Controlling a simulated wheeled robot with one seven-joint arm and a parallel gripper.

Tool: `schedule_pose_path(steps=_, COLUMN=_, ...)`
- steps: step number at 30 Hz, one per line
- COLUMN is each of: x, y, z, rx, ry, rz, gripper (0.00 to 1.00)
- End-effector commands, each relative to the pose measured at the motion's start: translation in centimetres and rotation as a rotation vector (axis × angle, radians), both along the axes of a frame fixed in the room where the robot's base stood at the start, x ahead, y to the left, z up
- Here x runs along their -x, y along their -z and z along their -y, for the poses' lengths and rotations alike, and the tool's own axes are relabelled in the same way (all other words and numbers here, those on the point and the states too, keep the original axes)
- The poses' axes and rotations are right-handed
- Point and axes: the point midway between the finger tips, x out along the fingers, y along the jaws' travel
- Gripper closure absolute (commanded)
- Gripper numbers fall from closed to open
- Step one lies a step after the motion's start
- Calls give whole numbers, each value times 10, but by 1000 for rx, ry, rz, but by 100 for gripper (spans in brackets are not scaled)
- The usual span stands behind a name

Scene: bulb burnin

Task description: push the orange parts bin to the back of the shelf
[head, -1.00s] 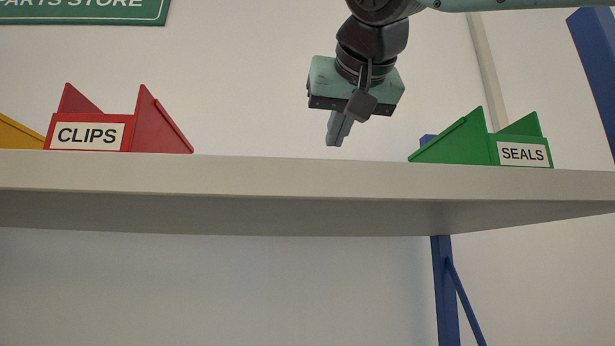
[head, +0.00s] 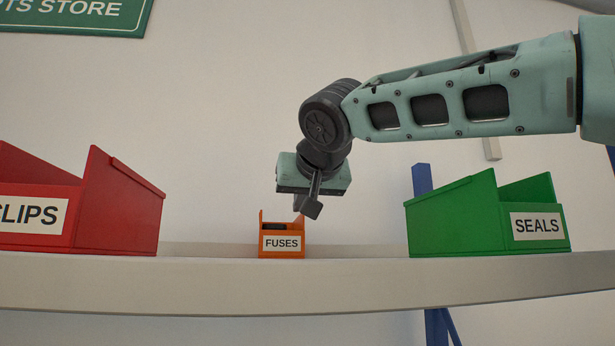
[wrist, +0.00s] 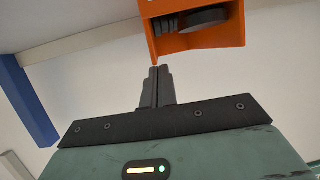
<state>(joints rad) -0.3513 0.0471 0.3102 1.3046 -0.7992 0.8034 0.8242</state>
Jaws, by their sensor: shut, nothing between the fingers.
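The orange parts bin (head: 282,243), labelled FUSES, stands upright on the shelf (head: 300,285), between a red bin and a green bin. Dark contents show inside it. My gripper (head: 309,208) is shut and empty, pointing down just above the bin's top right in the head view. In the wrist view the closed fingertips (wrist: 155,70) lie close to the lower left corner of the orange bin (wrist: 200,43). I cannot tell whether they touch it.
The red CLIPS bin (head: 115,215) stands at left and the green SEALS bin (head: 455,220) at right, with bare shelf on both sides of the orange bin. A blue post (head: 422,179) rises behind the green bin. The wall is behind.

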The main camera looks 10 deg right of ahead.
Motion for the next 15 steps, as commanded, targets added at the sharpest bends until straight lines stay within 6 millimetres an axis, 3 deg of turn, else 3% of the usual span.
schedule_pose_path(steps=3, x=1, y=9, z=0, rx=-1, ry=0, rz=2, gripper=100)
schedule_pose_path(steps=15, x=1, y=14, z=0, rx=2, ry=2, rz=-8, gripper=100)
